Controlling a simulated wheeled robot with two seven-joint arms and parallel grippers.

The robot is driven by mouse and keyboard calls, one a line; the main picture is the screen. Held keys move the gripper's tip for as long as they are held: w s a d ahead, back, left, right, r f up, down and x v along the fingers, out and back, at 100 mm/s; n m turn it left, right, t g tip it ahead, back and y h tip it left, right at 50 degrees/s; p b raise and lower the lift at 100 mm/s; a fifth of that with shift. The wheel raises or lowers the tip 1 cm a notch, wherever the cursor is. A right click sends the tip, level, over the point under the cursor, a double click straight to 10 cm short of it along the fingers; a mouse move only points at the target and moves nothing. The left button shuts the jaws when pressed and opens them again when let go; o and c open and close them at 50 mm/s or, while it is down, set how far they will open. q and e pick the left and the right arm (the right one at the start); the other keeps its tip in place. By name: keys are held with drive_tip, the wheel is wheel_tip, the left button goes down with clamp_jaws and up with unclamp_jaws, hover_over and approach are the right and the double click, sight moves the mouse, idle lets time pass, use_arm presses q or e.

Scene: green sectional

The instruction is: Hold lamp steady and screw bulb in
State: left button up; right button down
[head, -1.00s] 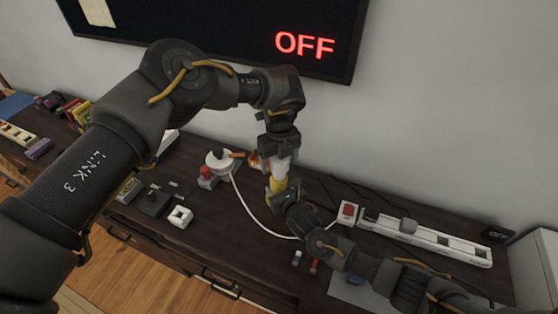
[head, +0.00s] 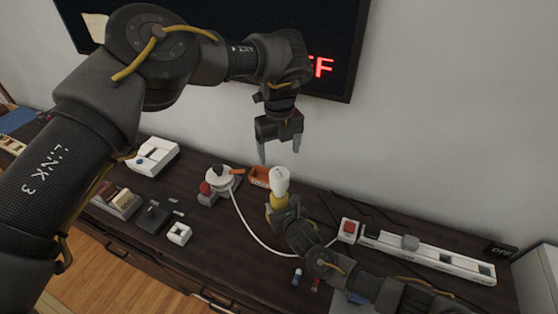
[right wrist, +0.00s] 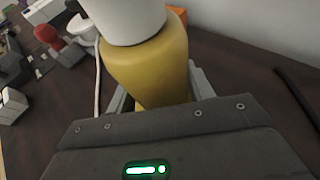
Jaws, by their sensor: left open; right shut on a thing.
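The lamp's yellow body (head: 277,202) stands at the middle of the desk, with a white bulb-like piece (head: 280,181) on top. In the right wrist view the white piece (right wrist: 122,18) sits on the yellow body (right wrist: 150,65), its top cut off by the frame. My right gripper (head: 283,209) is shut around the yellow body. My left gripper (head: 280,153) is open and empty, pointing down just above the white piece, apart from it. How tightly the white piece is seated cannot be told.
A white cord (head: 246,225) curves across the desk. A red-topped item (head: 206,189), a white round item (head: 219,175) and an orange tray (head: 259,176) stand left. The wall screen (head: 220,20) shows red letters, partly hidden.

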idle(0.4)
drive_tip(key=shift+c, duration=2.4)
unclamp_jaws()
drive_tip(key=v, duration=1)
drive_tip(key=shift+s+d+r, duration=0.15)
drive_tip(key=shift+s+d, duration=0.05)
drive_tip(key=shift+s, duration=0.1)
